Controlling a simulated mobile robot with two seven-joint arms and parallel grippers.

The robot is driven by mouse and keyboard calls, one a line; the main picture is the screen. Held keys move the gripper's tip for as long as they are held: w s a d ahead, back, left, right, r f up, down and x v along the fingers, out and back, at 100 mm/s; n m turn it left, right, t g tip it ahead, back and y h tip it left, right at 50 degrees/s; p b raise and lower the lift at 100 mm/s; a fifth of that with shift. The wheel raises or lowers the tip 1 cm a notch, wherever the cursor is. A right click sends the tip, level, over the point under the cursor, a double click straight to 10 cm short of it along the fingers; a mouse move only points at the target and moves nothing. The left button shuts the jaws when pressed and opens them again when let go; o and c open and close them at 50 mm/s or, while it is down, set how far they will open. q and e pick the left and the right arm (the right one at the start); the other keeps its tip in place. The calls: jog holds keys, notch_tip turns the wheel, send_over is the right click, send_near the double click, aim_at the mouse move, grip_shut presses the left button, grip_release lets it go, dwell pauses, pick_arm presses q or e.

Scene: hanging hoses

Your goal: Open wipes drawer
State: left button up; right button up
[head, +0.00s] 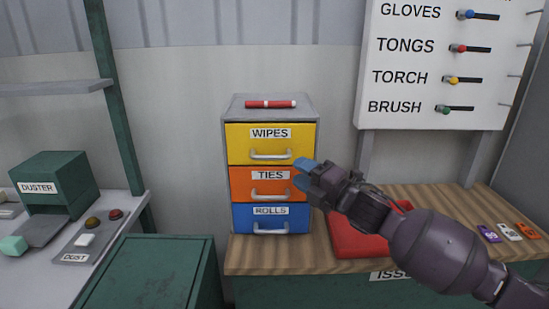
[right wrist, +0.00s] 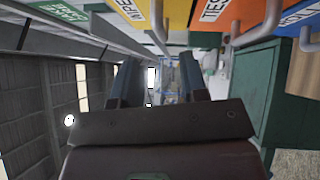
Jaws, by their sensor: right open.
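The yellow wipes drawer (head: 240,146) is the top one of a small grey cabinet on the wooden bench and looks closed. Its pale bar handle (head: 270,156) crosses its front below the WIPES label. My right gripper (head: 303,173) is open with blue fingertips, just right of the handle in the picture, overlapping the edge of the orange drawer. Nothing shows between its fingers. In the right wrist view the wipes drawer (right wrist: 129,9) and its handle (right wrist: 158,20) show sideways at the top edge, beyond the open fingers (right wrist: 158,82). My left gripper is not seen.
The orange ties drawer (head: 240,187) and blue rolls drawer (head: 243,216) sit below, both closed. A red marker-like stick (head: 270,104) lies on top. A red tray (head: 352,240) lies under my right arm. A green box (head: 150,270) stands left of the bench.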

aim_at(278, 159)
jog(key=x, duration=0.8)
jog(key=shift+w+a, duration=0.2)
grip_shut()
